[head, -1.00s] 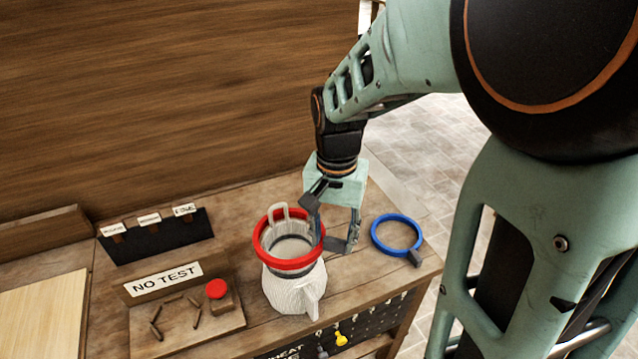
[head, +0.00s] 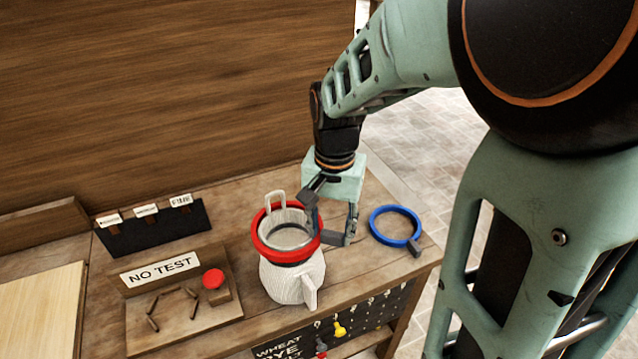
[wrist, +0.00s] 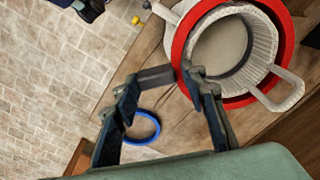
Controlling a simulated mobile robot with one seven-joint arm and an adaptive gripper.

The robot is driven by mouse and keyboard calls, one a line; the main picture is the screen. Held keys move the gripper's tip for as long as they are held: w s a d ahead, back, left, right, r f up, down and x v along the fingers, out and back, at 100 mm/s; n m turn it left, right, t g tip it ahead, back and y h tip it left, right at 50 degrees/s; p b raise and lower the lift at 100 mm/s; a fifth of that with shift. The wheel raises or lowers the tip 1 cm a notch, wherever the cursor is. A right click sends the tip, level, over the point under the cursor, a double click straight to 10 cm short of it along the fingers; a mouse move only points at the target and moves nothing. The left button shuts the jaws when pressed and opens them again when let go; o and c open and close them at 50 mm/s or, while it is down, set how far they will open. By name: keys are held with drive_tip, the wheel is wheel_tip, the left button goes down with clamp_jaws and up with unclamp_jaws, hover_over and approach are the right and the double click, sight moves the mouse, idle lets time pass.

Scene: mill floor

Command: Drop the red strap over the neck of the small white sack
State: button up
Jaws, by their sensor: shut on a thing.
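The small white sack (head: 290,285) stands upright near the front edge of the wooden bench, with its pleated mouth open upward. The red strap (head: 266,247) is a ring around the sack's upper part; pleats show inside it. It also rings the mouth in the wrist view (wrist: 179,50). One pale loop stands up at the back and another hangs at the front. My gripper (head: 330,238) is right of the sack, shut on the strap's side by the dark tab. The fingers show in the wrist view (wrist: 160,78). Whether the strap rests on the sack is unclear.
A blue ring (head: 373,229) with a grey tab lies on the bench right of my gripper. At left are a "NO TEST" board (head: 160,268) with a red knob (head: 213,279) and a dark labelled rack (head: 150,228).

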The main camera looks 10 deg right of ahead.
sight(331, 244)
drive_tip(key=f, duration=0.1)
drive_tip(key=s+f, duration=0.1)
drive_tip(key=shift+f, duration=0.35)
drive_tip(key=shift+c, duration=0.6)
drive_tip(key=shift+w+f+g+b, duration=0.3)
drive_tip(key=shift+w+f+b, duration=0.15)
drive_tip(key=shift+w+f, duration=0.1)
drive_tip(key=shift+c, duration=1.2)
drive_tip(key=shift+s+f, duration=0.1)
drive_tip(key=shift+s, duration=0.15)
drive_tip(key=shift+w+f+b, duration=0.1)
drive_tip(key=shift+f+b, duration=0.3)
drive_tip(key=shift+b, duration=0.05)
drive_tip(key=shift+w+r, duration=0.1)
drive_tip(key=shift+r, duration=0.05)
drive_tip(key=o, duration=2.2)
